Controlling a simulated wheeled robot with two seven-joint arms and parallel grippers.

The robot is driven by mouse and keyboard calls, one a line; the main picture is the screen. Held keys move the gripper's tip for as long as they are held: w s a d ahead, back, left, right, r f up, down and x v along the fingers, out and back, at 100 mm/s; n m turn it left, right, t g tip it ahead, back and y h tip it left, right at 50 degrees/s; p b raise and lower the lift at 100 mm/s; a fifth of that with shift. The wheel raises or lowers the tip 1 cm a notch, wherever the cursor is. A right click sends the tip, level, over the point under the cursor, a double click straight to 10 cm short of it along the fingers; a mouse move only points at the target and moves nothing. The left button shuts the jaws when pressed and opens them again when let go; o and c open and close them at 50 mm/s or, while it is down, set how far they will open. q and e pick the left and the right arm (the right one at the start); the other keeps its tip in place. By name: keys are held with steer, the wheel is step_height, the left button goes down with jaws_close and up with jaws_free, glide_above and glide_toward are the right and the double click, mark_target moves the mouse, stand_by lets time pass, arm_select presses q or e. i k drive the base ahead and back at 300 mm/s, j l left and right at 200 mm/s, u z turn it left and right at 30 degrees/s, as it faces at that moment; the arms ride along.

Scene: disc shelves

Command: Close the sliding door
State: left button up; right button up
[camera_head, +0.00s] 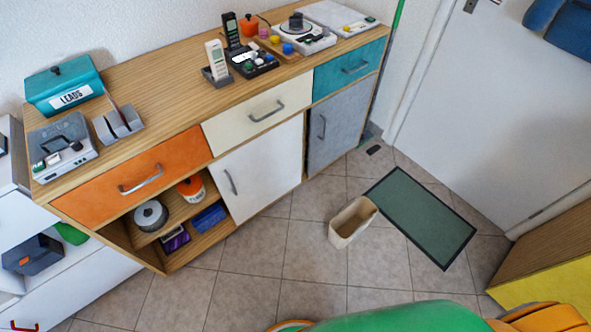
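The white sliding door (268,165) is on the front of a wooden sideboard, under the cream drawer (256,115). Its grey handle (230,182) is near its left edge. Left of the door, under the orange drawer (133,178), the compartment is open. A grey door (341,122) is to the right of the white one. Neither of my grippers is in view.
The sideboard top holds a teal box (64,85), a grey device and several small gadgets. A beige bin (353,221) and a dark green mat (420,216) are on the tiled floor. Floor directly before the white door is clear. A white cabinet (75,280) stands at left.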

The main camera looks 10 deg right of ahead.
mark_target(249, 179)
steer(key=i+l+u, duration=0.15)
steer(key=l, duration=0.2)
steer(key=i+l+u, duration=0.25)
steer(key=i+l, duration=0.15)
steer(key=l, duration=0.3)
